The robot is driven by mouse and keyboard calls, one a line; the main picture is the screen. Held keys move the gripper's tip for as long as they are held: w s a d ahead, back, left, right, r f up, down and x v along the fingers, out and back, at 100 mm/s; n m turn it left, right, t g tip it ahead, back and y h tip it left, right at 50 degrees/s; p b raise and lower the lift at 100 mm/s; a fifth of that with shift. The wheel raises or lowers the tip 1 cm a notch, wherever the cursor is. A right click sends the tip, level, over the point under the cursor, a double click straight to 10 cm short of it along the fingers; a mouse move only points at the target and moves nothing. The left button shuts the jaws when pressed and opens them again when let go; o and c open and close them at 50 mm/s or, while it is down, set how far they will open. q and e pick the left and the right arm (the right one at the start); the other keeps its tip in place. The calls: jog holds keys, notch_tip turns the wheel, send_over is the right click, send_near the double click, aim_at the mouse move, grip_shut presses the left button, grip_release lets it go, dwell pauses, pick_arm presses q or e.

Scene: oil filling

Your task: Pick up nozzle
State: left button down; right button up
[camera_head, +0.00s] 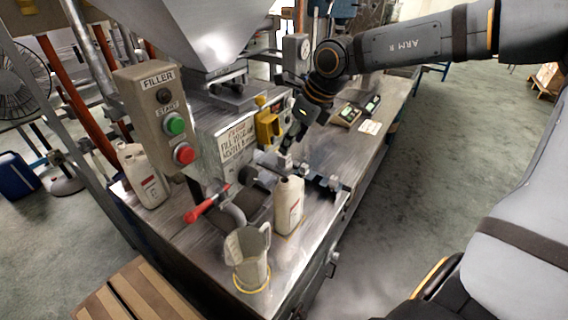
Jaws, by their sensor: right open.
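I cannot tell for sure which part is the nozzle. A curved grey spout (234,213) with a red lever (207,203) juts from the filler above the bench. My right gripper (285,158) reaches down from the upper right, open, over the bench behind a white bottle (289,205). Small dark and metal parts crowd around its fingertips, and I cannot tell whether it touches them. A beige jug (247,258) stands in a yellow ring below the spout. My left gripper is out of view.
The filler's button box (163,122) and sign (237,143) stand left of the gripper. A yellow part (267,127) is mounted close beside it. Another bottle (143,178) stands at the bench's left. A tray (346,115) lies farther back.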

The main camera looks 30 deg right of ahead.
aim_at(284, 165)
jog(key=p+x, duration=0.2)
jog(key=x, duration=0.2)
jog(key=shift+w+a+f, duration=0.1)
jog(key=shift+w, duration=0.05)
jog(key=shift+w+f, duration=0.25)
jog(key=shift+f, duration=0.15)
jog(key=shift+s+r, duration=0.1)
jog(key=shift+s, duration=0.1)
jog(key=c, duration=0.4)
grip_shut()
